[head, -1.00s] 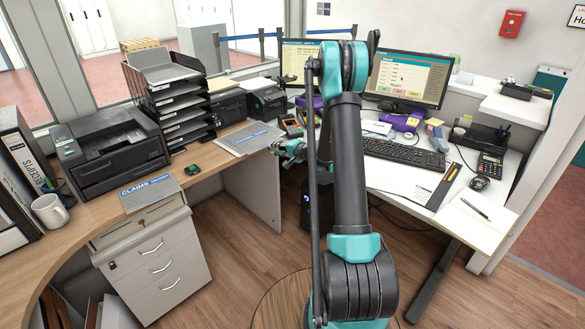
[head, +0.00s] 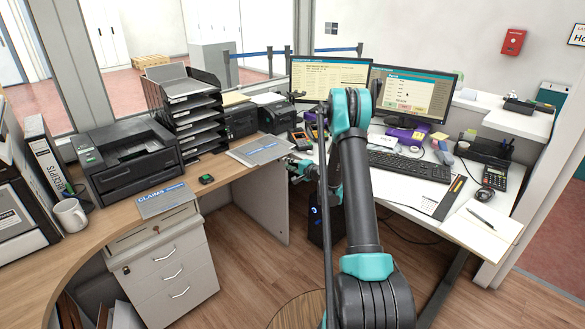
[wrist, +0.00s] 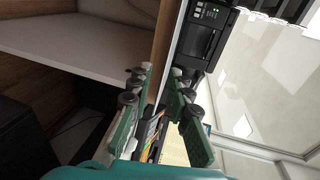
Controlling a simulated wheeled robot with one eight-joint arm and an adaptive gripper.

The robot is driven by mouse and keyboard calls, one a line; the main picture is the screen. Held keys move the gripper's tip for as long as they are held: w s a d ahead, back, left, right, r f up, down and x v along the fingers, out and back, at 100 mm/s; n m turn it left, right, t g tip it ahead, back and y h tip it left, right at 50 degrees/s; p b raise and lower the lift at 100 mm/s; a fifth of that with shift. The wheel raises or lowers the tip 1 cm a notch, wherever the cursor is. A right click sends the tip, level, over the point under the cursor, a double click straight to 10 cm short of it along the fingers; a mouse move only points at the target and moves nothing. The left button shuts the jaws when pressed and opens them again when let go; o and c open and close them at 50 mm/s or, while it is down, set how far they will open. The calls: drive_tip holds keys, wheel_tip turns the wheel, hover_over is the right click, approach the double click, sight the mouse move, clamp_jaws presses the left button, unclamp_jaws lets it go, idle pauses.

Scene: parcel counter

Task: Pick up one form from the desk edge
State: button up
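A flat grey sheet or thin stack with a blue band (head: 258,150), apparently the forms, lies at the front edge of the wooden desk (head: 225,165). Another grey piece marked CLAIMS (head: 168,199) lies further left on the desk's front edge. My gripper (head: 297,166) is just right of the blue-banded sheet, beyond the desk edge, seen small and partly behind my arm. In the wrist view my gripper (wrist: 162,112) has its two green fingers apart, with a gap between them. I see nothing held. The sheet cannot be made out clearly in the wrist view.
A black printer (head: 125,158), a tray rack (head: 193,110) and a mug (head: 70,215) stand on the wooden desk. A drawer cabinet (head: 170,265) stands below. The white desk at right holds a keyboard (head: 410,165) and monitors (head: 412,92).

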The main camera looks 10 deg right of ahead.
drive_tip(key=r+x, duration=0.1)
drive_tip(key=x, duration=0.5)
drive_tip(key=shift+w+a, duration=0.25)
drive_tip(key=shift+w, duration=0.1)
drive_tip(key=shift+r, duration=0.1)
clamp_jaws()
